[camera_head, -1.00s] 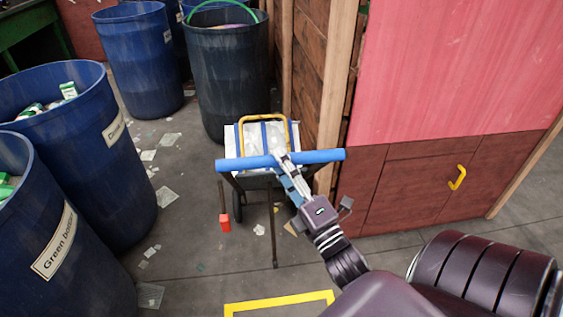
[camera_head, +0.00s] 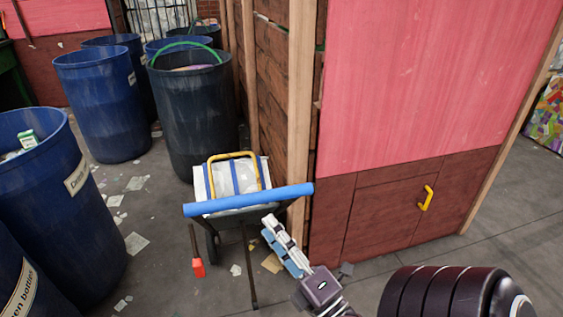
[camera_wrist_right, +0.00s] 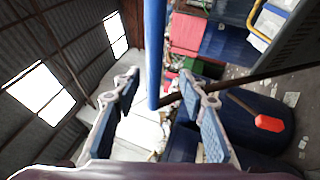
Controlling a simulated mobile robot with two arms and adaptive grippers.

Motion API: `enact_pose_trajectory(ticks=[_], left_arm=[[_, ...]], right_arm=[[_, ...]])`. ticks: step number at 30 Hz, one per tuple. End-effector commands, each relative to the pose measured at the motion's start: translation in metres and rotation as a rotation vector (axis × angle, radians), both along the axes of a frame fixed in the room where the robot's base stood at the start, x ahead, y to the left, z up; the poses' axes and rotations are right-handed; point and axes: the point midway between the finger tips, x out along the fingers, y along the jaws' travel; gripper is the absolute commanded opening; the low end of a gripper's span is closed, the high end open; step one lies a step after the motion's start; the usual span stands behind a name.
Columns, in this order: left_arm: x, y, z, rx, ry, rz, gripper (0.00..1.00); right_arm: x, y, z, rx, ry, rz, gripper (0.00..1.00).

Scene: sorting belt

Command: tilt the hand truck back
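The hand truck has a blue crossbar handle (camera_head: 235,202), dark legs and a dark wheel (camera_head: 212,246). It stands on the floor by the wooden wall corner. A pale load with blue stripes and a yellow tube frame (camera_head: 236,176) shows behind the handle. My right gripper (camera_head: 268,222) is just below the handle's right half in the head view. In the right wrist view, my right gripper (camera_wrist_right: 160,85) has its fingers spread, with the handle end (camera_wrist_right: 154,60) appearing between the fingertips. I cannot tell whether they touch it. My left gripper is not in view.
Blue barrels (camera_head: 98,100) line the left, and a dark barrel with a green rim (camera_head: 192,115) stands behind the truck. A wooden post (camera_head: 298,110) and a red-brown cabinet (camera_head: 400,205) stand close on the right. Paper scraps litter the floor. A red-ended rod (camera_head: 198,268) is beside the truck.

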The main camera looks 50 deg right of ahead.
Motion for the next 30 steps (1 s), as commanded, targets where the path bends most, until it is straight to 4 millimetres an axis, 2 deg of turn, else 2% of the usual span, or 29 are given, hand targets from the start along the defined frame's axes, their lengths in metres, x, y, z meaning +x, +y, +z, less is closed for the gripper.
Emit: enact_pose_trajectory(ticks=[3,9,26,28,30], left_arm=[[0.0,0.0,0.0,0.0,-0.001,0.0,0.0],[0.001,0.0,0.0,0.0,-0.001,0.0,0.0],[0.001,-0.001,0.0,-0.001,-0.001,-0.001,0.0],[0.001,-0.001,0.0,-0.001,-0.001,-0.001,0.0],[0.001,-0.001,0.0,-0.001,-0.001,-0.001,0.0]], right_arm=[[-0.018,0.002,-0.007,0.002,0.004,-0.001,0.39],[-0.031,0.004,-0.011,0.0,0.002,0.0,0.39],[-0.031,0.004,-0.011,0.001,0.001,0.0,0.39],[-0.03,0.004,-0.016,0.014,0.008,0.002,0.39],[-0.026,0.004,-0.031,0.06,0.031,0.006,0.39]])
